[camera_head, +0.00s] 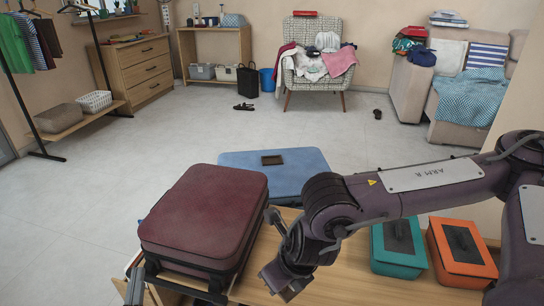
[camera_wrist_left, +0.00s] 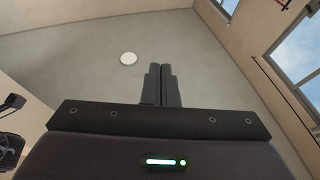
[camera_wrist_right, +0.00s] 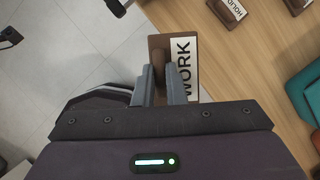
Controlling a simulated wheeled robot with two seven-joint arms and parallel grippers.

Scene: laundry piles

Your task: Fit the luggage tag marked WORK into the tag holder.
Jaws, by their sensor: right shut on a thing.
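The WORK tag (camera_wrist_right: 184,68), brown with a white label, shows in the right wrist view. My right gripper (camera_wrist_right: 162,85) is shut on it, above the wooden table. A dark rectangular recess (camera_head: 272,160) on the blue suitcase (camera_head: 300,168) may be the tag holder; I cannot tell for sure. My left gripper (camera_wrist_left: 161,72) is shut and empty, pointing at the ceiling. A dark upright part (camera_head: 136,285) at the bottom left may be it.
The maroon suitcase (camera_head: 204,210) lies on the table (camera_head: 350,290). Teal (camera_head: 398,247) and orange (camera_head: 461,252) cases stand at its right. Another lettered tag (camera_wrist_right: 228,10) lies on the table, with a partly cut-off one (camera_wrist_right: 297,5) beside it. Beyond is open floor.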

